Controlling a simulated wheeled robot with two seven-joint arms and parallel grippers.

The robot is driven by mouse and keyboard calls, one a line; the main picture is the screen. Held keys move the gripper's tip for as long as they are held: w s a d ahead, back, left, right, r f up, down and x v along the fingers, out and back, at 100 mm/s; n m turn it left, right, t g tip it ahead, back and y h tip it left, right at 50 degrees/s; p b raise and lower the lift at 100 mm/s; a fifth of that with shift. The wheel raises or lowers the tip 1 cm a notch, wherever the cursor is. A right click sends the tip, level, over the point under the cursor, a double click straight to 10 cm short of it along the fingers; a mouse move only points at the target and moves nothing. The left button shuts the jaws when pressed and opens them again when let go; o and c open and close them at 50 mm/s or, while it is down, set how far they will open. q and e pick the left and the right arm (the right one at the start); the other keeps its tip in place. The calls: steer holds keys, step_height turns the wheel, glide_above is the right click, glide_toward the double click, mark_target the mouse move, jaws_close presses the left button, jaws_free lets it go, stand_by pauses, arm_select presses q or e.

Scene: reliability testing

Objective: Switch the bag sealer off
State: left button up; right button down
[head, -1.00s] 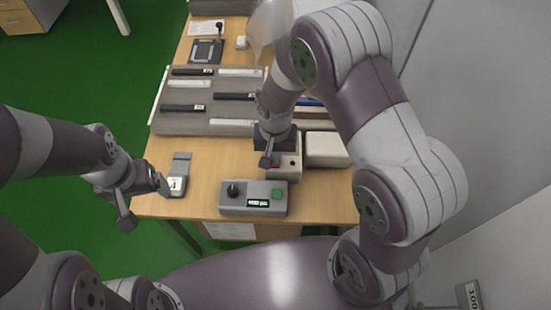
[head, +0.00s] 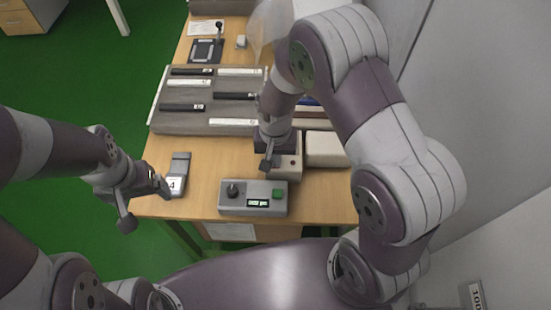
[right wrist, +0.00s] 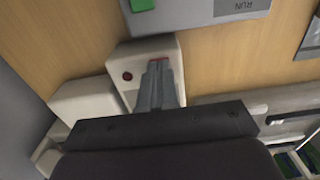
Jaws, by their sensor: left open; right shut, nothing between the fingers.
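The bag sealer appears to be the off-white unit whose front box (head: 290,167) stands behind the grey control box. In the right wrist view its front box (right wrist: 142,50) shows a dark red round spot and a bit of red at the fingertips. My right gripper (head: 267,162) is shut and empty, its fingers over this box. In the right wrist view the shut fingers (right wrist: 160,68) hide part of the red piece; I cannot tell whether they touch it. My left gripper (head: 160,186) is open and empty, at the table's left edge.
A grey control box (head: 239,208) with a black knob, display and green button stands at the front edge. A grey handheld device (head: 178,176) lies left of it. A grey rack (head: 185,122) with labelled strips lies behind. A white block (head: 325,149) is right of the sealer's front box.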

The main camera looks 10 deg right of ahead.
step_height(320, 180, up, 7)
steer(key=p, duration=0.6)
steer(key=shift+p, duration=0.3)
steer(key=shift+f, duration=0.1)
steer(key=shift+s+n, duration=0.1)
steer(key=shift+n, duration=0.3)
steer(key=s+d+r+n, duration=0.1)
steer(key=s+d+r, duration=0.2)
steer(key=s+r, duration=0.1)
steer(key=s+d+r+n+t, duration=0.1)
steer(key=s+d+r, duration=0.3)
steer(key=r, duration=0.3)
steer(key=shift+r+n, duration=0.2)
steer(key=shift+n, duration=0.2)
